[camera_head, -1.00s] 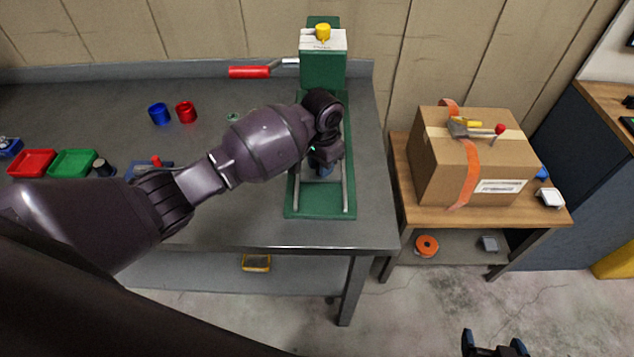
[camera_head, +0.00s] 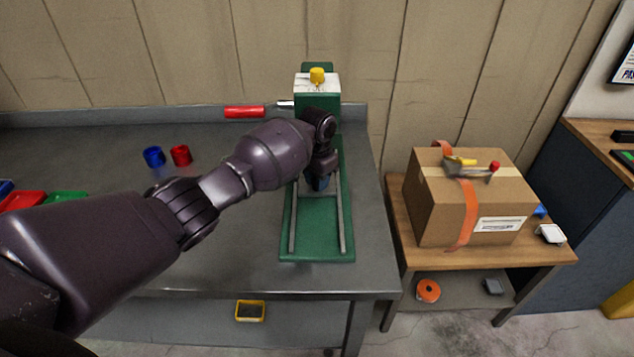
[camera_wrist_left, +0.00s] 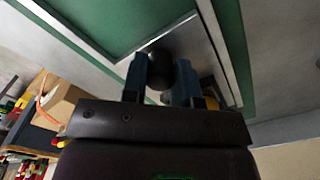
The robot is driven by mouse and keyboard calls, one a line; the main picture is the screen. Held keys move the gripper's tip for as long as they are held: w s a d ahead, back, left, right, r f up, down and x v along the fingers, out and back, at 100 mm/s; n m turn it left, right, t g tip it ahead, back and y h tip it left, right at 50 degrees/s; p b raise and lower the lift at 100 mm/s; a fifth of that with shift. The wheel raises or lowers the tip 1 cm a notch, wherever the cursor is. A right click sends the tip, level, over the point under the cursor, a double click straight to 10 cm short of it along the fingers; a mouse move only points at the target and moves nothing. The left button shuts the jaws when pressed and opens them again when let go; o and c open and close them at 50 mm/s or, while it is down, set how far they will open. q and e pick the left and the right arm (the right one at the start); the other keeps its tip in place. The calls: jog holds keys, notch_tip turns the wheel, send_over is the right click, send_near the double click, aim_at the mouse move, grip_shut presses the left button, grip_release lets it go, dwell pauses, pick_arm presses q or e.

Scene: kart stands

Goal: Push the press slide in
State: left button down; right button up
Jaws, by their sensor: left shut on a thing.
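The green press (camera_head: 317,98) stands at the back of the grey workbench, with a white top, a yellow knob and a red lever handle (camera_head: 244,112). Its green base (camera_head: 318,240) runs forward with two metal rails. The grey slide plate (camera_wrist_left: 190,45) lies between the rails in the left wrist view. My left gripper (camera_head: 320,183) is between the rails, close in front of the press. In the left wrist view its fingers (camera_wrist_left: 160,82) are shut on a dark round knob (camera_wrist_left: 158,64) at the slide. My forearm hides part of the press in the head view.
A blue cup (camera_head: 153,156) and a red cup (camera_head: 180,155) stand left of the press. Red and green trays (camera_head: 66,198) sit further left. A strapped cardboard box (camera_head: 440,205) rests on a side table at the right. The front of the rails is clear.

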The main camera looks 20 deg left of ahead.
pick_arm(q)
jog(key=shift+w+a+r, duration=0.1)
jog(key=shift+w+r, duration=0.05)
pick_arm(e)
jog(key=shift+s, duration=0.1)
pick_arm(q)
jog(key=c, duration=1.2)
grip_release()
jog(key=o, duration=0.3)
jog(key=shift+w, duration=0.1)
pick_arm(e)
jog(key=shift+s+f, duration=0.2)
jog(key=shift+f, duration=0.1)
